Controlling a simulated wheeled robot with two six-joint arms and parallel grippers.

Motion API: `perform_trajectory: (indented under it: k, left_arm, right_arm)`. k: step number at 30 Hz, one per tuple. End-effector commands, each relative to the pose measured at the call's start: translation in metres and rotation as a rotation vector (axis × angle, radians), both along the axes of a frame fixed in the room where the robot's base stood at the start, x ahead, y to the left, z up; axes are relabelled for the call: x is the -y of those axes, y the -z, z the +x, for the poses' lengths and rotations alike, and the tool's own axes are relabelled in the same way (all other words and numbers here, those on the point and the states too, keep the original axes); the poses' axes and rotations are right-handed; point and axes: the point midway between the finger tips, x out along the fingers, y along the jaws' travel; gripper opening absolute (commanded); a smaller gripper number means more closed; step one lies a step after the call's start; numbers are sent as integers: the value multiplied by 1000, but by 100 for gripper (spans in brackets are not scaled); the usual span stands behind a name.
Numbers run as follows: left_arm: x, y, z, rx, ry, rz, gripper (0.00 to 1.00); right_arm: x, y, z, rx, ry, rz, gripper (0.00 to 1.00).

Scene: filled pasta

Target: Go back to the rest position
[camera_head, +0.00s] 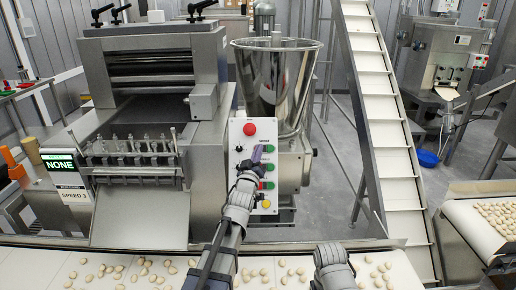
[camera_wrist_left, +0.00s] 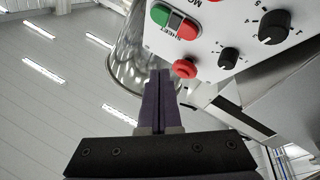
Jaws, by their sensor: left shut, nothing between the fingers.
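My left gripper (camera_head: 257,154) is shut and empty in front of the white control panel (camera_head: 237,187) in the head view. Its dark purple fingers overlap the panel's buttons there. In the left wrist view the shut fingertips (camera_wrist_left: 159,76) point up beside a red button (camera_wrist_left: 185,68), and I cannot tell whether they touch it. Knobs and a green-and-red button (camera_wrist_left: 175,21) show on the panel there. My right arm shows at the bottom of the head view, but its gripper is not visible.
A steel hopper (camera_head: 275,85) stands above the panel, beside a roller machine (camera_head: 150,65). A white inclined conveyor (camera_head: 375,85) rises to the right. Filled pasta pieces lie on the front belt (camera_head: 205,283) and a right belt (camera_head: 462,210). A sign (camera_head: 65,163) reads NONE.

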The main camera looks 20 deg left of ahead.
Motion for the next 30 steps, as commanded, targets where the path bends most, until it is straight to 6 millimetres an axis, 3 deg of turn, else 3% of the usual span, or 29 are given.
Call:
perform_trajectory:
  k: [11,14,17,20,23,27,30]
  left_arm:
    - [2,3,0,-11,1,3,0]
    - [13,19,-2,-88,2,21,0]
    - [36,55,-11,-258,12,69,0]
    - [66,104,-32,-484,40,150,0]
    - [94,150,-65,-714,89,244,0]
    - [127,205,-131,-1029,188,390,0]
    - [144,234,-186,-1240,276,501,0]
  right_arm:
    - [0,0,0,0,0,0,50]
    - [0,0,0,0,0,0,50]
    - [0,-1,0,0,0,0,50]
    - [0,-1,0,0,0,0,50]
    - [0,-2,0,0,0,0,50]
    - [0,-2,0,0,0,0,50]
    - [0,-3,0,0,0,0,50]
